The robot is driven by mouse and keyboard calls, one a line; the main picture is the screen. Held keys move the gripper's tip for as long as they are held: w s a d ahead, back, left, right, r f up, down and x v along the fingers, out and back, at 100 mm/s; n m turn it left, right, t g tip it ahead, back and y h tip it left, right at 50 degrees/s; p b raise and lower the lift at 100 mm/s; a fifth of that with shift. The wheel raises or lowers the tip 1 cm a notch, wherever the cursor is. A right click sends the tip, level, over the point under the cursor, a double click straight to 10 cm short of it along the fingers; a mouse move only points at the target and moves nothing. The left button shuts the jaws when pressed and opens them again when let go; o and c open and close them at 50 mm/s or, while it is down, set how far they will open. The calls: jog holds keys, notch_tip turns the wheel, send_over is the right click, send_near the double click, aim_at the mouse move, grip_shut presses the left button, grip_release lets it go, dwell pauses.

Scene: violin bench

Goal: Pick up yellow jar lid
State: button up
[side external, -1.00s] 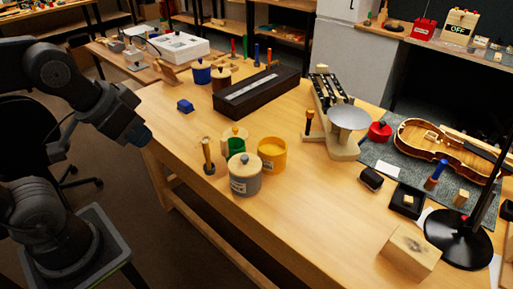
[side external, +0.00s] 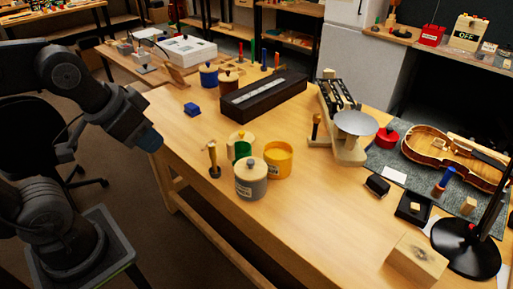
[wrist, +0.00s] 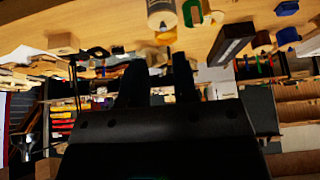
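A yellow jar (side external: 278,164) stands on the bench in the side view, right of a grey jar with a pale knobbed lid (side external: 250,168). A green jar (side external: 241,151) with a pale lid stands just behind the grey one. My gripper (wrist: 159,62) shows two dark fingers apart with nothing between them in the wrist view. In the side view, my arm's end is off the bench's left edge, well left of the jars. The wrist view shows the grey jar (wrist: 160,10) and green jar (wrist: 192,12) upside down.
A small upright wooden-handled tool (side external: 213,158) stands left of the jars. A long dark box (side external: 263,95) lies behind them. A scale with a metal pan (side external: 355,122) stands to the right, with a violin (side external: 440,148) beyond.

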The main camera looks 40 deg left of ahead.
jog(key=o, duration=0.5)
jog(key=n+g+y, duration=0.2)
jog(key=n+y, duration=0.1)
jog(key=n, duration=0.4)
send_over(242, 132)
jog(key=s+d, duration=0.1)
jog(key=s, duration=0.1)
jog(key=f, duration=2.3)
jog(key=shift+s+d+f, duration=0.15)
jog(key=shift+s+f, duration=0.05)
jog(key=shift+f, duration=0.1)
jog(key=shift+x, duration=3.05)
